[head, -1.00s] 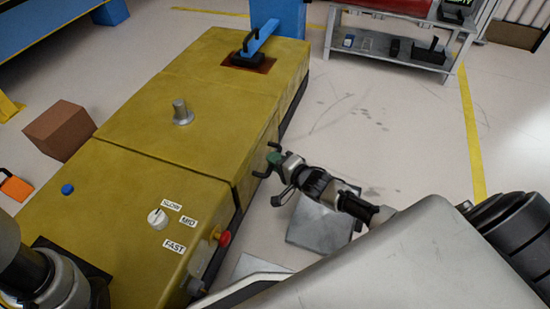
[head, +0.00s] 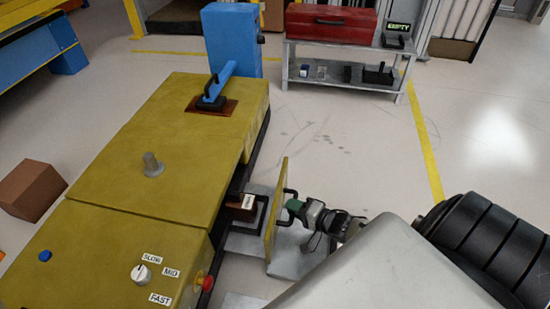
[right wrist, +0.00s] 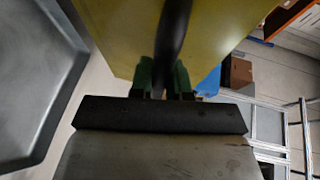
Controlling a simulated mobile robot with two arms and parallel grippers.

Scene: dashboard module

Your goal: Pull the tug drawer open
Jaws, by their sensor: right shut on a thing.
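The tug is a long yellow body (head: 140,125) on the left of the head view. Its drawer front, a yellow panel (head: 276,208), stands out from the tug's right side, with a gap behind it. A brown box with a white label (head: 243,207) shows in that gap. My right gripper (head: 291,208) is shut on the drawer's black handle, on the panel's outer face. In the right wrist view the green fingertips (right wrist: 162,76) close around the dark handle (right wrist: 173,35), with the yellow panel behind. My left gripper is not in view.
On the tug are a speed knob (head: 140,273), a red button (head: 208,284), a grey post (head: 152,165) and a blue lever (head: 218,86). A grey shelf (head: 345,80) with a red toolbox (head: 329,22) stands at the back. The floor right of the tug is clear.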

